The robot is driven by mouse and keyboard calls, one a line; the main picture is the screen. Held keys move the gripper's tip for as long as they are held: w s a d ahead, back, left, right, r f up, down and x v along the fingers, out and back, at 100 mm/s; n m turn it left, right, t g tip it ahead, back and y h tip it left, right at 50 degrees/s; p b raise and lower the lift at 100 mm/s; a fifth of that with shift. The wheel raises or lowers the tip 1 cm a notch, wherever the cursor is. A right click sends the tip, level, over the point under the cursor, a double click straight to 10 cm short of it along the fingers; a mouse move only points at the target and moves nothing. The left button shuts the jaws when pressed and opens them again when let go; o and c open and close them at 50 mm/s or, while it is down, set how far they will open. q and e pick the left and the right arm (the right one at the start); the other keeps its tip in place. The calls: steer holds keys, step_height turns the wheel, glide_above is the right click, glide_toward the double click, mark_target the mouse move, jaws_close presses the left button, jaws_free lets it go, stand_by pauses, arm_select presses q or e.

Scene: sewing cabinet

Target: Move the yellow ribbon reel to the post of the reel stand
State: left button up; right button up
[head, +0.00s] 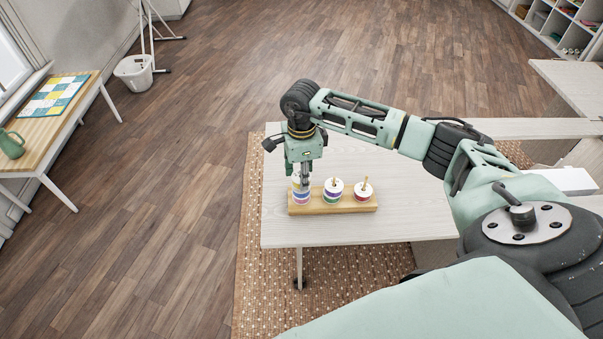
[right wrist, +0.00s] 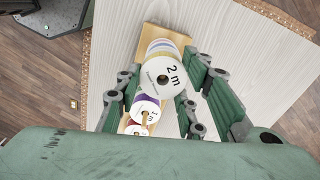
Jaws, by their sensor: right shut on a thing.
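The wooden reel stand (head: 349,208) lies on the pale table with reels on it. My right gripper (head: 303,184) points down over its left end. In the right wrist view its fingers are shut on a white-faced reel marked "2 m" (right wrist: 163,77), apparently the yellow ribbon reel. A yellowish band shows at the gripper in the head view. The held reel is above other reels with blue and purple bands; the gripper hides whether it touches them and whether a post passes through it. My left gripper is not in view.
A middle stack (head: 333,190) with a purple band and a right reel (head: 364,190) with a red band sit on the stand, post tips showing. The pale table (head: 420,215) is clear around the stand. A side table (head: 60,125) stands far left.

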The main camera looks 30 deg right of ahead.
steer(key=shift+f, duration=0.2)
steer(key=o, duration=1.1)
step_height(320, 180, up, 12)
steer(key=shift+r, duration=0.1)
stand_by(0.3)
